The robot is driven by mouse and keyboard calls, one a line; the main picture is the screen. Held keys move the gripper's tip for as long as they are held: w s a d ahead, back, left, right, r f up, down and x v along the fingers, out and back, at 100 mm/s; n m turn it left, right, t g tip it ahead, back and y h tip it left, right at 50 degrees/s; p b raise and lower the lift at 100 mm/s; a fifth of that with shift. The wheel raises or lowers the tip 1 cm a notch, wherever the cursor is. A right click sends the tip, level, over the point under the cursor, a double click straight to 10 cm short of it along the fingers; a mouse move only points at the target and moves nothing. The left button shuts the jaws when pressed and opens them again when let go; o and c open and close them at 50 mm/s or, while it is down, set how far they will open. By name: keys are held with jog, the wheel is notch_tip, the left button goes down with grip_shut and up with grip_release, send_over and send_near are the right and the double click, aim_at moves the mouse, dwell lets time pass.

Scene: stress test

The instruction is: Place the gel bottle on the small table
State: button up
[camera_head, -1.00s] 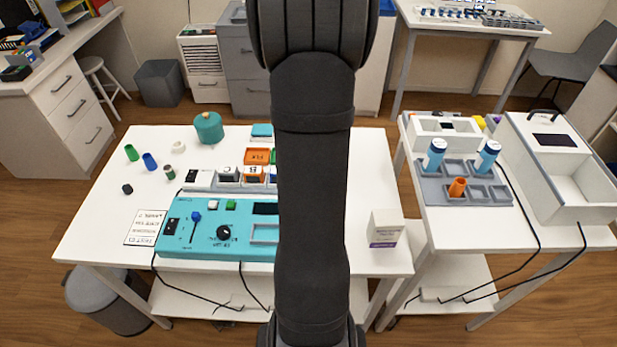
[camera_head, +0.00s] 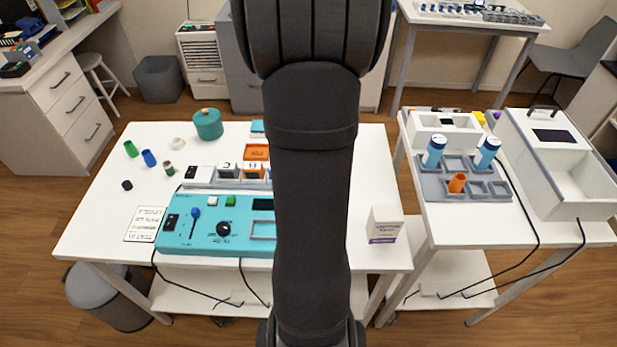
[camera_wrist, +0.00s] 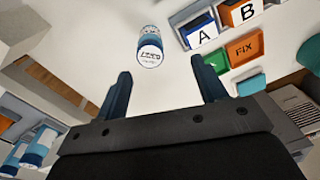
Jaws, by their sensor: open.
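A white-and-blue bottle (camera_wrist: 150,48), which may be the gel bottle, stands on the white main table (camera_head: 95,225). Its label is too small to read, and it is hidden behind my arm in the head view. My gripper (camera_wrist: 160,68) is open and empty, with the bottle beyond its fingertips, apart from them. The smaller table at the right (camera_head: 445,225) may be the small table.
A turquoise control panel (camera_head: 185,238), a teal pot (camera_head: 208,124) and a white box (camera_head: 384,225) stand on the main table. The right table's front strip is clear.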

jog(key=a+r+n+t+y, duration=0.3)
jog(key=a+t, duration=0.4)
jog(key=a, duration=0.6)
jog(key=s+d+f+m+t+h, duration=0.1)
jog(key=s+d+f+m+h, duration=0.2)
jog(key=s+d+h, duration=0.55)
jog(key=shift+w+d+f+y, duration=0.4)
jog(key=shift+w+d+f, duration=0.6)
jog(key=shift+w+f, duration=0.7)
jog(key=shift+w+d+f+y, duration=0.35)
jog(key=shift+w+d+f, duration=0.75)
jog(key=shift+f, duration=1.05)
jog(key=shift+w+d+f+y, duration=0.4)
jog(key=shift+w+d+f, duration=0.45)
jog(key=shift+w+f, duration=0.9)
jog(key=shift+s+f, duration=0.2)
jog(key=shift+s, duration=0.05)
jog(key=c, duration=1.2)
